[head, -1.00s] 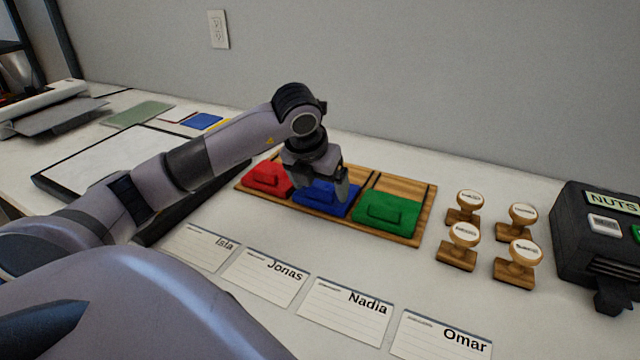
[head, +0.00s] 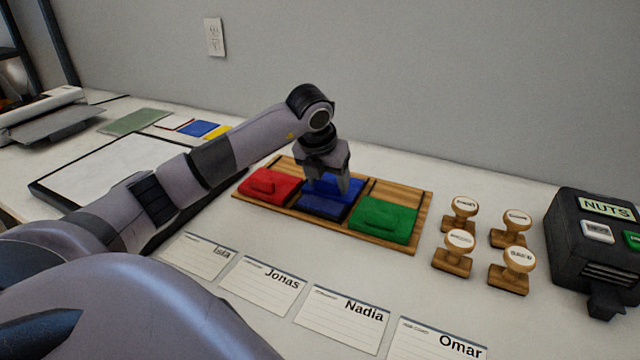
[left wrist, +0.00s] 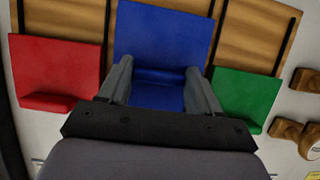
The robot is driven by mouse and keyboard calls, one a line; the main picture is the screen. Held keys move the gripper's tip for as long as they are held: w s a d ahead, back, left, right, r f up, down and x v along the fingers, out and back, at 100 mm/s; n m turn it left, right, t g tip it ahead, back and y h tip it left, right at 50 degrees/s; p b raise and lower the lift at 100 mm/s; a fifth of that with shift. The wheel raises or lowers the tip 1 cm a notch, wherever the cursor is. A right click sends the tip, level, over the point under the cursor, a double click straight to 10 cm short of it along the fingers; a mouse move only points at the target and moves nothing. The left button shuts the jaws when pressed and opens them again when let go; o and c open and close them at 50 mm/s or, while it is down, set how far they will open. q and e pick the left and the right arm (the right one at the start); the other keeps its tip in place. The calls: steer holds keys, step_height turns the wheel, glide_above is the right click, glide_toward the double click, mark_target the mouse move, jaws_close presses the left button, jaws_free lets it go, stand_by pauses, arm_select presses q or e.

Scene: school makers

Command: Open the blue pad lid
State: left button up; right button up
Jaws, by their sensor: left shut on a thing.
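The blue pad (head: 321,209) sits in the middle of a wooden tray (head: 398,243), between the red pad (head: 268,186) and the green pad (head: 384,220). My left gripper (head: 328,187) is over the blue pad, pointing down, shut on the handle of the blue lid. In the left wrist view the blue lid (left wrist: 165,32) fills the space ahead of and between the fingers (left wrist: 160,92). The lid appears tilted up from its base; the fingers and palm hide part of it. My right gripper is not in view.
Several wooden stamps (head: 453,255) stand right of the tray, beside a dark machine labelled NUTS (head: 590,250). Name cards (head: 341,318) lie in front of the tray. A flat white-topped board (head: 110,165) lies to the left, under my arm.

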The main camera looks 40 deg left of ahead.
arm_select(q)
steer(key=shift+w+a, duration=0.2)
steer(key=shift+w, duration=0.4)
steer(key=shift+w+a, duration=0.2)
steer(key=shift+w, duration=0.35)
steer(key=o, duration=1.5)
steer(key=shift+r, duration=0.1)
steer(key=shift+p+v, duration=0.3)
steer(key=shift+v, duration=3.25)
steer(key=shift+s, duration=0.1)
